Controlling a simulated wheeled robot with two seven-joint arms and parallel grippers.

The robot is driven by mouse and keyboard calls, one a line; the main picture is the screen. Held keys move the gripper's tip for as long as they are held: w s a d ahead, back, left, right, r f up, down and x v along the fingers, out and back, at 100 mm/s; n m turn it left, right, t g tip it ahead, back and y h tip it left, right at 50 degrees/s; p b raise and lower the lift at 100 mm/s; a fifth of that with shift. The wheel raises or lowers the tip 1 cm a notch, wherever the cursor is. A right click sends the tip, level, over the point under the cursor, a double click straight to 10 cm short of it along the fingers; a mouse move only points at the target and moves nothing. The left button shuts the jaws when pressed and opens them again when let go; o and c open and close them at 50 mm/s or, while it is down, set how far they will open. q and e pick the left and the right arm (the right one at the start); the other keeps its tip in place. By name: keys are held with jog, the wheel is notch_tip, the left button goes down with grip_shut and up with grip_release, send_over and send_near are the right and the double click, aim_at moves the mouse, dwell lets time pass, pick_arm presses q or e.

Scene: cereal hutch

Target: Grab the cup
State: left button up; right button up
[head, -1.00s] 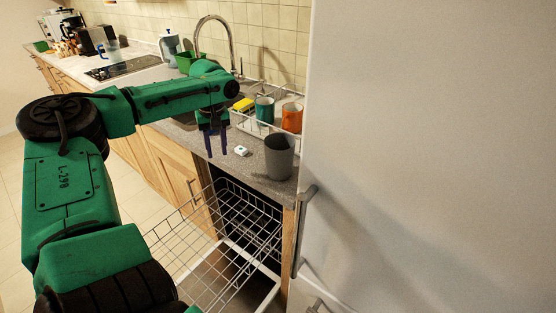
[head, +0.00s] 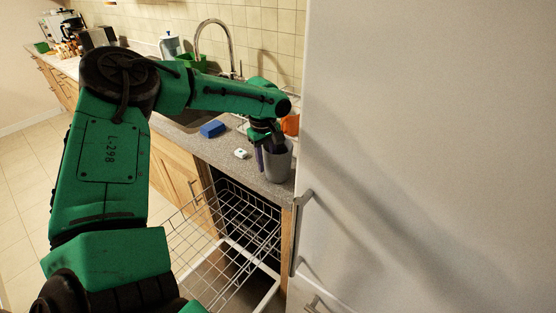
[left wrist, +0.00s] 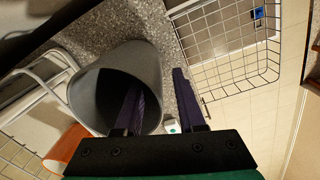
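A grey cup (head: 279,165) stands upright on the counter near its right end. It also shows in the left wrist view (left wrist: 85,95), with its open mouth toward the camera. My left gripper (head: 266,156) is open at the cup's rim. In the left wrist view (left wrist: 157,80) one finger overlaps the cup's mouth and the other is outside, with the cup's wall between them. I cannot tell whether either finger touches the wall. An orange cup (head: 292,124) is behind, partly hidden by my arm. My right gripper is not in view.
A small white item (head: 241,153) and a blue block (head: 212,129) lie on the counter (head: 235,175) left of the cup. A pulled-out wire rack (head: 205,245) is below. A tall white fridge (head: 430,150) stands close on the right.

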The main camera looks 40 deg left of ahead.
pick_arm(q)
jog(key=shift+w+a+f, duration=0.1)
jog(key=shift+f, duration=0.45)
jog(key=shift+r, duration=0.1)
grip_shut()
dwell(0.9)
